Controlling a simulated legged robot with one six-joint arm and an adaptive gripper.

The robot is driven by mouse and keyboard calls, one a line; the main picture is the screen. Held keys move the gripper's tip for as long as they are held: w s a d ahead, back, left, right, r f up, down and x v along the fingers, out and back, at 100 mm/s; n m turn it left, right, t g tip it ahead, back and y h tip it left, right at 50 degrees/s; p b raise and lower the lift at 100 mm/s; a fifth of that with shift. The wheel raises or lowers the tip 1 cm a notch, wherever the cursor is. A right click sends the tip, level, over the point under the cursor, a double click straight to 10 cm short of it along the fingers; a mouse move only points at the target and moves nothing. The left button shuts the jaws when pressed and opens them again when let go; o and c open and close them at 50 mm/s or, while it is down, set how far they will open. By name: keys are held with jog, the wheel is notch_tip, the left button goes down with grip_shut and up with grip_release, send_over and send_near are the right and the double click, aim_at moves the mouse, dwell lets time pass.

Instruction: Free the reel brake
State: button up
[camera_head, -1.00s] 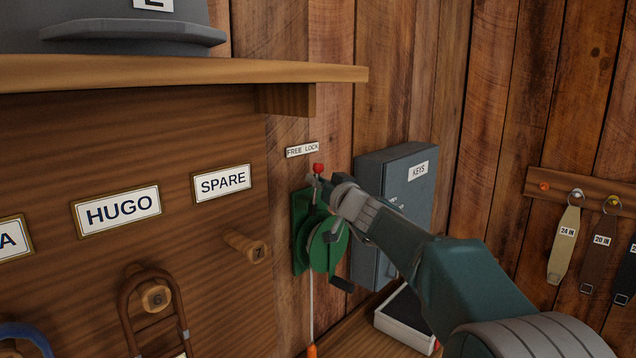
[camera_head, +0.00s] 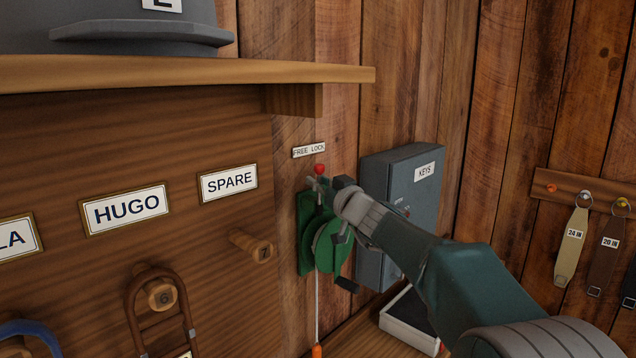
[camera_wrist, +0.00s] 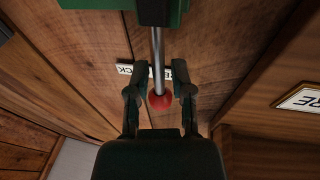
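The reel (camera_head: 328,245) is a green wall-mounted drum with a crank, in the middle of the head view. Its brake lever is a thin metal rod (camera_wrist: 158,50) with a red knob (camera_head: 319,169). The knob is below the right half of the FREE LOCK label (camera_head: 309,151). My gripper (camera_head: 318,184) is at the lever, just under the knob. In the wrist view its two fingers (camera_wrist: 159,93) stand apart on either side of the rod and knob (camera_wrist: 160,101), with narrow gaps showing. The label behind is partly hidden by the lever and fingers.
A grey KEYS box (camera_head: 400,165) is on the wall right of the reel, behind my arm. A white-rimmed tray (camera_head: 405,335) sits below. A wooden shelf (camera_head: 180,72) juts out at upper left. Peg 7 (camera_head: 265,252) sticks out left of the reel. Straps hang at far right.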

dwell(0.3)
jog(key=v, duration=1.2)
jog(key=shift+w+f, duration=0.1)
jog(key=s+f+g+h, duration=0.1)
jog(key=s+f+g, duration=0.2)
jog(key=s, duration=0.3)
jog(key=s+f+m+g+h, duration=0.1)
jog(key=s+f+g, duration=0.15)
jog(key=s, duration=0.35)
jog(key=s+f+g+h, duration=0.1)
jog(key=s+f+g, duration=0.15)
jog(key=s, duration=0.35)
jog(key=s+d+f+m+g+h, duration=0.1)
jog(key=s+d+f+m+h, duration=0.6)
jog(key=s+d+f+h, duration=0.3)
jog(key=s+d+f, duration=0.1)
jog(key=s+d, duration=0.3)
jog(key=s, duration=0.1)
jog(key=shift+s+d+f, duration=0.15)
jog(key=shift+s+f, duration=0.2)
jog(key=shift+f, duration=0.05)
